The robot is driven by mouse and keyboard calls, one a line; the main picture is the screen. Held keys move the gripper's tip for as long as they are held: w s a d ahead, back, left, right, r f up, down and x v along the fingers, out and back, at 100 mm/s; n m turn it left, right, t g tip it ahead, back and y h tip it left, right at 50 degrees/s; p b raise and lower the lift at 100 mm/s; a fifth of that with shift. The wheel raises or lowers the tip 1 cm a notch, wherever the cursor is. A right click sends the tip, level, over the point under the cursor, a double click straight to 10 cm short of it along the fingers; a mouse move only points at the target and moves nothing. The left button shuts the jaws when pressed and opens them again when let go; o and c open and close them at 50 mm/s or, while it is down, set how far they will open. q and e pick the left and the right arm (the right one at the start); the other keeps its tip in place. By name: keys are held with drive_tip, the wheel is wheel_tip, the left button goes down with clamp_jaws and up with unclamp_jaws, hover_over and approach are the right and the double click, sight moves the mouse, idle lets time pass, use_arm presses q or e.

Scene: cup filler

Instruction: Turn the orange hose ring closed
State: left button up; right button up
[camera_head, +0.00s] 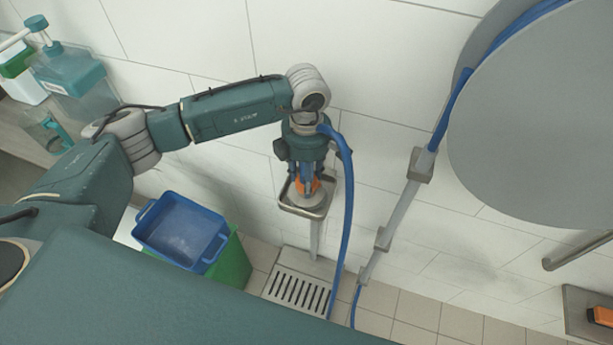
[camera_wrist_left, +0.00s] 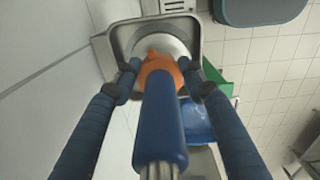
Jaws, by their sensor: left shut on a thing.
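The orange hose ring (camera_wrist_left: 160,68) shows in the left wrist view at the lower end of a thick blue hose fitting (camera_wrist_left: 160,125), above a metal tray. In the head view the ring (camera_head: 307,185) is a small orange patch under my left wrist. My left gripper (camera_wrist_left: 160,80) has one blue fingertip on each side of the ring and is shut on it. In the head view my left gripper (camera_head: 307,178) points down over the tray. The fitting hides part of the ring. My right gripper is in neither view.
The metal tray (camera_head: 291,208) stands out from the tiled wall on a post. A blue hose (camera_head: 346,215) hangs close beside my left wrist. A blue bin (camera_head: 160,215) on a green one, a floor drain (camera_head: 297,290) and a large grey hose reel (camera_head: 540,110) are nearby.

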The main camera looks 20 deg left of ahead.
use_arm(q)
drive_tip(key=o, duration=1.2)
wheel_tip(320, 180, up, 12)
